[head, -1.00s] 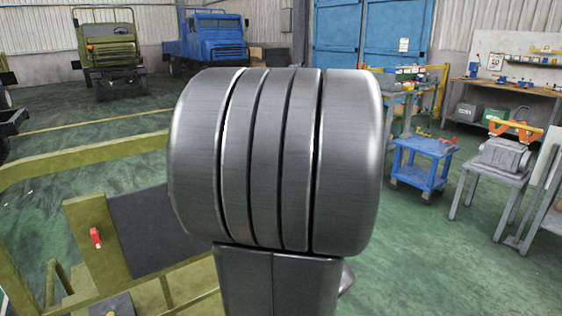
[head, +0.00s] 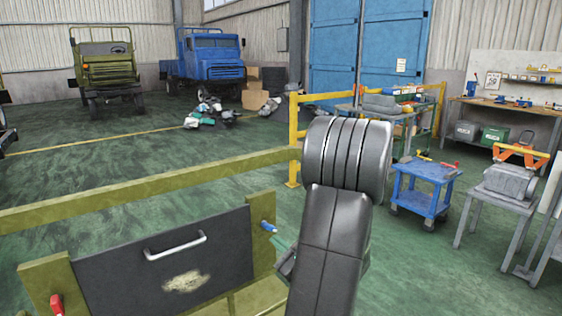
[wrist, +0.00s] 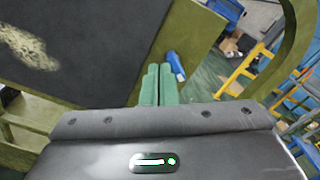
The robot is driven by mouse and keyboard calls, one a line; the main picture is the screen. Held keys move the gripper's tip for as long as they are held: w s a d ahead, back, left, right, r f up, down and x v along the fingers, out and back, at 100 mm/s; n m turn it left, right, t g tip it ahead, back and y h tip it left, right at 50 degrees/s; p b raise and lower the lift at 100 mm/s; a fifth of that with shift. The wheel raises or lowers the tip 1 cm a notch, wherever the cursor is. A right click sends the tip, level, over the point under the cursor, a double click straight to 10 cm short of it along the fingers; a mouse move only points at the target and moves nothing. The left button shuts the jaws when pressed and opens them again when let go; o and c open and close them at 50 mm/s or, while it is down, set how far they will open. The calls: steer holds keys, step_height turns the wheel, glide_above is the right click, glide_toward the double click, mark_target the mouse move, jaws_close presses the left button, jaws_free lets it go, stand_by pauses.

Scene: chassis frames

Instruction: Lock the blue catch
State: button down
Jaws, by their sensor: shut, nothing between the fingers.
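The blue catch (head: 268,227) is a small blue lever on the olive post at the right of a dark panel (head: 110,285). In the wrist view the blue catch (wrist: 175,66) is tilted, just right of my fingertips. I cannot tell whether it overlaps the panel's edge. My gripper (wrist: 158,68) has green fingers, shut together and empty, close to the catch; I cannot tell whether they touch it. In the head view my gripper (head: 279,240) shows just below and right of the catch, and my arm hides part of it.
A red catch (head: 57,304) sits on the left post. The panel has a pale handle (head: 175,246) and a worn patch. An olive rail (head: 150,188) crosses above. A blue cart (head: 422,188) and a grey table (head: 497,197) stand to the right. Green floor is open behind.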

mark_target(271, 226)
steer(key=x, duration=0.7)
steer(key=shift+w+d, duration=0.25)
steer(key=shift+w, duration=0.05)
steer(key=shift+d, duration=0.1)
stand_by(0.5)
steer(key=shift+w+d+r+b, duration=0.1)
steer(key=shift+d+r+b, duration=0.05)
steer(key=shift+b, duration=0.25)
steer(key=shift+w+d+r+b, duration=0.35)
steer(key=shift+d+b, duration=0.05)
steer(key=shift+b, duration=0.1)
steer(key=shift+w+d+r+b, duration=0.2)
steer(key=shift+w+d+b, duration=0.05)
steer(key=shift+d+b, duration=0.15)
steer(key=shift+w+d, duration=0.1)
steer(key=shift+d, duration=0.05)
stand_by(0.4)
steer(key=shift+r, duration=0.2)
